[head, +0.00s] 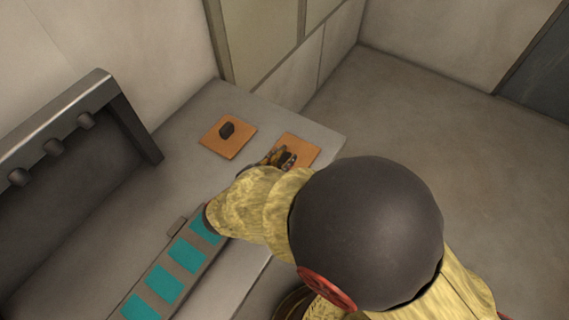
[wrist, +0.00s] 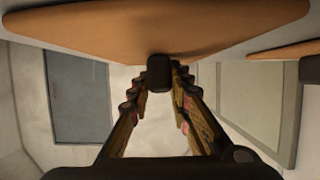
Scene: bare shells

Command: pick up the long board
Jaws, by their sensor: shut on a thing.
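An orange board (head: 304,148) lies at the right end of the grey counter in the head view, partly hidden by my gripper (head: 284,158). In the wrist view the orange board (wrist: 90,22) spans the top of the picture. My gripper (wrist: 162,78) is shut on the dark knob (wrist: 159,66) at its middle. I cannot tell whether this board touches the counter. A second orange board (head: 215,140) with a dark knob (head: 227,130) lies to its left. The second board's edge also shows in the wrist view (wrist: 275,54). Neither board is clearly labelled as the long one.
The grey counter (head: 190,125) carries a strip with teal squares (head: 165,285) at the lower left. A dark rack with several pegs (head: 85,119) stands at the left. A pale wall panel (head: 262,40) rises behind the counter. Floor (head: 430,110) is open at the right.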

